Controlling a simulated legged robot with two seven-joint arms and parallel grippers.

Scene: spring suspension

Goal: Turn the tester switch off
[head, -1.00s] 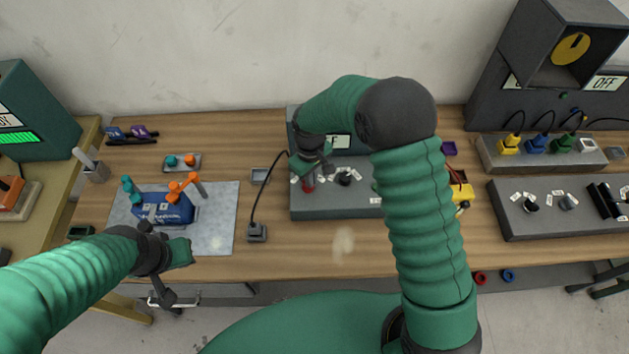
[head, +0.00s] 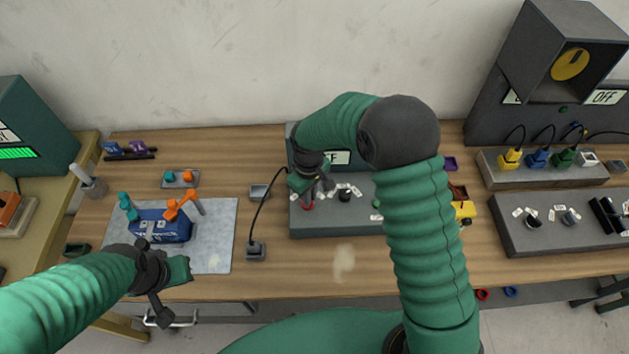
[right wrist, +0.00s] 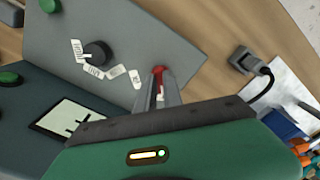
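The tester is a grey console (head: 335,222) at the back middle of the table, with a pale display (head: 336,158) whose readable end shows an "F". A red switch (head: 307,206) sits at its left; it also shows in the right wrist view (right wrist: 158,70). My right gripper (head: 318,190) points down at the red switch. In the right wrist view its fingers (right wrist: 158,88) are close together, with the red part at their tips; I cannot tell whether they touch it. My left gripper (head: 158,290) hangs at the front left, empty; its finger gap is unclear.
A black knob (head: 344,195) with white labels is right of the switch. A cable runs to a small grey block (head: 256,250) at the left. A blue box (head: 162,226) stands on a grey mat (head: 218,225). My right arm hides the console's right side.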

